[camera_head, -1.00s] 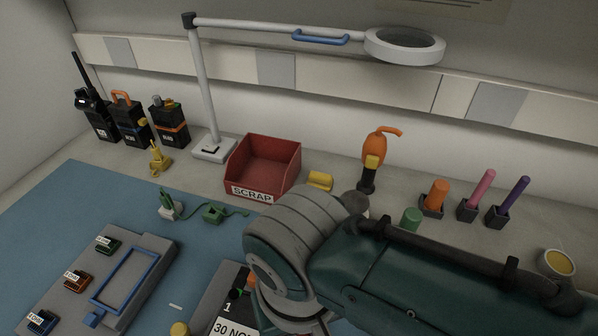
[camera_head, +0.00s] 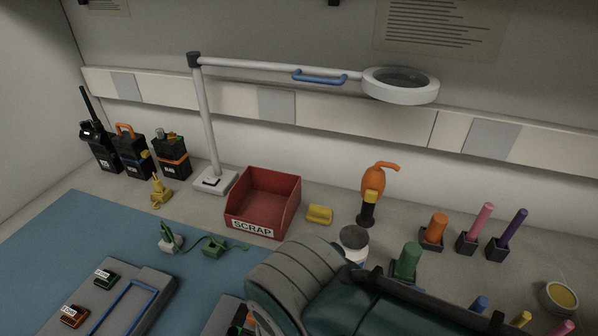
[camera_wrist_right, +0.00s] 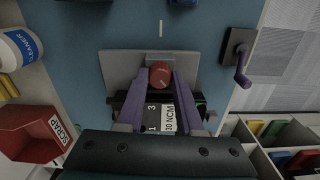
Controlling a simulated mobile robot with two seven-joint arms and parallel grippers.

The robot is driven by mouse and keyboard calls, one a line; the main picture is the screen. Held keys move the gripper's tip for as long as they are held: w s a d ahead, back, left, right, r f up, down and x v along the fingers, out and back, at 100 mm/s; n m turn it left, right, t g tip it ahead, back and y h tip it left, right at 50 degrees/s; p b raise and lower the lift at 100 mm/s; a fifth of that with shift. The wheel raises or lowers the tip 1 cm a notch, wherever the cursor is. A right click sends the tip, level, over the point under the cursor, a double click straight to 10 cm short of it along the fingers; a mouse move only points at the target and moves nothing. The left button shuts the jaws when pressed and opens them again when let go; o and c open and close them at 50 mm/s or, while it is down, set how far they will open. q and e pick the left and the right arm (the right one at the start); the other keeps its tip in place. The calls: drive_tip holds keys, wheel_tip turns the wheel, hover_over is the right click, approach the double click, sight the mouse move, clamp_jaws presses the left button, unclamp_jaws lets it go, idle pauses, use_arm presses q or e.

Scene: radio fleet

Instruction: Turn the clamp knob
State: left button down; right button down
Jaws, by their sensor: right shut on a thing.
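In the right wrist view, my right gripper (camera_wrist_right: 160,78) has its two purple fingers closed on a red knob (camera_wrist_right: 160,72). The knob has a pale mark on its face and stands on a grey plate (camera_wrist_right: 118,68). A dark block with the numbers 1 and 3 and a "30 NCM" label (camera_wrist_right: 168,118) lies between the fingers, nearer the wrist. In the head view my right arm covers the knob and the gripper. My left gripper is in neither current view.
A purple crank handle (camera_wrist_right: 243,76) stands right of the plate. A cleaner bottle (camera_wrist_right: 20,48) and red scrap bin (camera_wrist_right: 30,132) are at left. In the head view, a magnifier lamp (camera_head: 400,86), radios (camera_head: 131,150) and a grey tray (camera_head: 148,284) surround the blue mat (camera_head: 65,235).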

drive_tip(key=shift+n, duration=0.6)
drive_tip(key=c, duration=0.5)
unclamp_jaws()
drive_tip(key=shift+c, duration=0.2)
wheel_tip(320, 180, up, 10)
drive_tip(key=p, duration=0.4)
